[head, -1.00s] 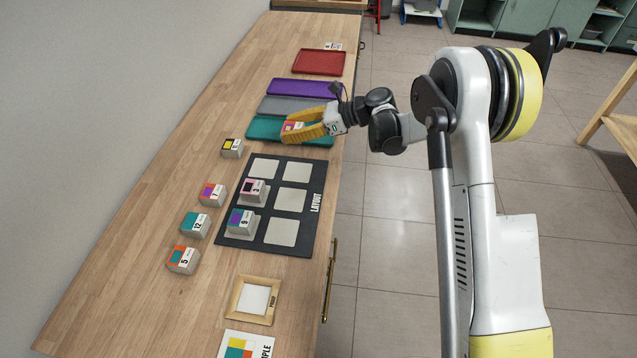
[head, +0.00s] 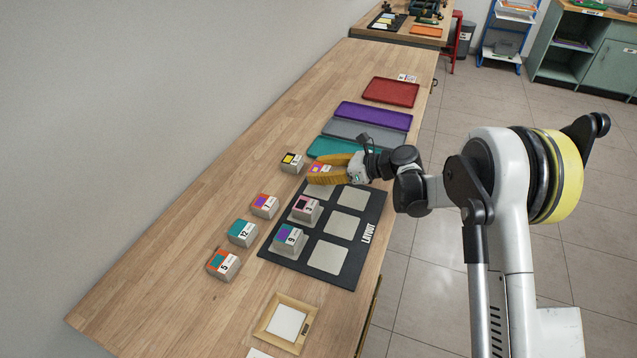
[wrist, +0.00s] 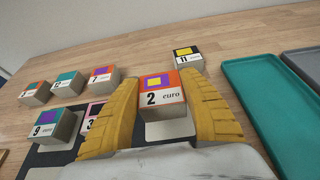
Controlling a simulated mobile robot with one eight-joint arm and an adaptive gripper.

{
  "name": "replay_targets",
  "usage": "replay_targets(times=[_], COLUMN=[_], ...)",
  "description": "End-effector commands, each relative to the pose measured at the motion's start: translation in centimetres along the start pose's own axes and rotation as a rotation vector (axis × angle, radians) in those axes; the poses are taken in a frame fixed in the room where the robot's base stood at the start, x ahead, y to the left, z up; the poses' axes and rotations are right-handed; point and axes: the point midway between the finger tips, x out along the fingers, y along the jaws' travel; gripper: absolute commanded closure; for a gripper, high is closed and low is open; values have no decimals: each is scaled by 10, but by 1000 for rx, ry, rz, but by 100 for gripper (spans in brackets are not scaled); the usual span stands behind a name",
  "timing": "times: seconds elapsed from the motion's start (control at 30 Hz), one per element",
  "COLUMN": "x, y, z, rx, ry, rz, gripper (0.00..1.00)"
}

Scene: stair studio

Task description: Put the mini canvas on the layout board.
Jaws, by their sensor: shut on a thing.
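The mini canvas (wrist: 163,96) is a small block with an orange, purple and yellow face and a label reading 2 euro. My gripper (wrist: 157,84) is shut on it, with a yellow finger on each side. In the head view my gripper (head: 320,172) and the canvas (head: 317,168) are over the far left corner of the layout board. The layout board (head: 357,262) is dark with several pale squares. In the wrist view a pale square (wrist: 170,131) shows just below the canvas. I cannot tell whether the canvas touches the board.
Blocks 3 (head: 305,208) and 9 (head: 289,238) stand on the board's left squares. Blocks 11 (head: 292,162), 7 (head: 264,206), 12 (head: 242,233) and 5 (head: 223,263) stand left of it. Teal (head: 318,147), grey (head: 365,132), purple (head: 375,115) and red (head: 390,92) trays lie beyond. A wooden frame (head: 263,329) lies nearer.

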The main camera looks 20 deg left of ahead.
Motion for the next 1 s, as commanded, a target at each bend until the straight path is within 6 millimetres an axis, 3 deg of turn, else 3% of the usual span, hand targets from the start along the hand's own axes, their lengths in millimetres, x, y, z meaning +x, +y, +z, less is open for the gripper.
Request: replay_targets(times=[0.23,0.63,0.67,0.7,1.0], x=[14,15,15,15,14], y=[0,0,0,0,0], z=[-35,-39,-38,-37,-36], rx=[0,0,0,0,0], ry=[0,0,0,0,0], rz=[0,0,0,0,0], gripper=[79,79,42,31,31])
